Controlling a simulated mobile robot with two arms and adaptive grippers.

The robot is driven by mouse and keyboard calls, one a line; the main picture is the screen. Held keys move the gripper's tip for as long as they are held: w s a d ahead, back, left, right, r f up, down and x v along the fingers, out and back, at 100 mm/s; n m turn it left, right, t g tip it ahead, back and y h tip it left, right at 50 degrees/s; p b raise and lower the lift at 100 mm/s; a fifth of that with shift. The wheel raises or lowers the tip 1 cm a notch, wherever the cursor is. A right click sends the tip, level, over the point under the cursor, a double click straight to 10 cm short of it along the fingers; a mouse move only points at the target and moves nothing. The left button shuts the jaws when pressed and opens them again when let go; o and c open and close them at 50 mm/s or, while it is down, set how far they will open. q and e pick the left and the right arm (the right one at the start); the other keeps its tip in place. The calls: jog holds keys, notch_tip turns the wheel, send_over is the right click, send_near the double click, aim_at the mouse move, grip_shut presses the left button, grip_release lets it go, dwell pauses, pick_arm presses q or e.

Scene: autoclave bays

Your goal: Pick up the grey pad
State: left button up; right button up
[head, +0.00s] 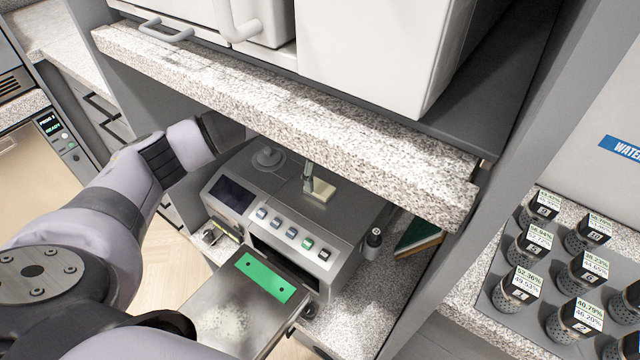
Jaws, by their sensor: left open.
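A small pale, beige-grey pad (322,191) lies on the flat top of a steel benchtop unit (290,205), close under the edge of the upper counter. It is the only pad-like thing I see there, and it looks more cream than grey. My left arm reaches in under the counter from the left. A fingertip of my left gripper (309,178) shows just beside the pad, at its left end. The counter hides the rest of the gripper. The gripper is open; I cannot tell whether the finger touches the pad. My right gripper is not in view.
The granite upper counter (290,125) overhangs the unit closely. Several labelled cups stand far right.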

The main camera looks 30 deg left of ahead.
aim_at(322, 188)
pick_arm(q)
notch_tip(322, 188, down, 3)
jog(key=shift+d+r, duration=0.15)
jog(key=shift+r, duration=0.05)
jog(key=shift+w+f, duration=0.2)
jog(key=shift+f, duration=1.05)
jog(key=shift+c, duration=1)
jog(key=c, duration=0.7)
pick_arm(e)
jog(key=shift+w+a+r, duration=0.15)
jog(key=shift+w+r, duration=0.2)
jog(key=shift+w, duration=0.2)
pick_arm(q)
jog(key=shift+p, duration=0.3)
